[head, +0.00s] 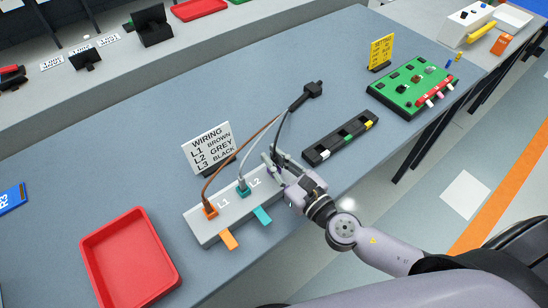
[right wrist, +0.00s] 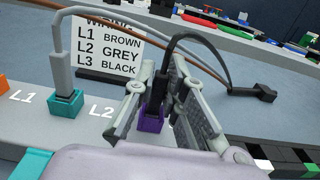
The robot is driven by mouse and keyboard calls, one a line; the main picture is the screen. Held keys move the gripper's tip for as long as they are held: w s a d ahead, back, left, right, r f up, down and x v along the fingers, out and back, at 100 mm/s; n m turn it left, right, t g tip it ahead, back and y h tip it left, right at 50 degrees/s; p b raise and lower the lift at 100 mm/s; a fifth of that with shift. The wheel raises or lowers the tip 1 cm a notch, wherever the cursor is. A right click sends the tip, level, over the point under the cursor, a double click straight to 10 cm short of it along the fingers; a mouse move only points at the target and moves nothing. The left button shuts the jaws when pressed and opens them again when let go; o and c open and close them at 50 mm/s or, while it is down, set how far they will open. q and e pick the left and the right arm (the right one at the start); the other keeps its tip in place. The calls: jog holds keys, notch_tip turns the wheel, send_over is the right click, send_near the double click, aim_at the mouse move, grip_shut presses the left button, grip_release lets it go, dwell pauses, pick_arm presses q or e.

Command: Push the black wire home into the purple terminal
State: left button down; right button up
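The purple terminal (right wrist: 151,124) stands on the grey terminal block (head: 208,232), between my right gripper's fingers. The black wire (right wrist: 196,38) arcs from a black connector (head: 313,90) at the back down to its dark end (right wrist: 157,90), which stands upright at the purple terminal's top. How deep the end sits is hard to tell. My right gripper (right wrist: 164,80) is shut on this end, a finger on each side. In the head view my right gripper (head: 277,166) hides the purple terminal. My left gripper is not in view.
The brown wire (head: 233,155) runs to the orange terminal (head: 211,211), the grey wire (right wrist: 58,55) to the teal terminal (right wrist: 65,103). A wiring sign (head: 208,148) stands behind the block. A red tray (head: 128,258) lies left, a black strip (head: 340,138) right.

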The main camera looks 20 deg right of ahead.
jog(key=o, duration=0.4)
jog(key=shift+o, duration=0.2)
jog(key=v, duration=1.2)
jog(key=shift+r, duration=0.1)
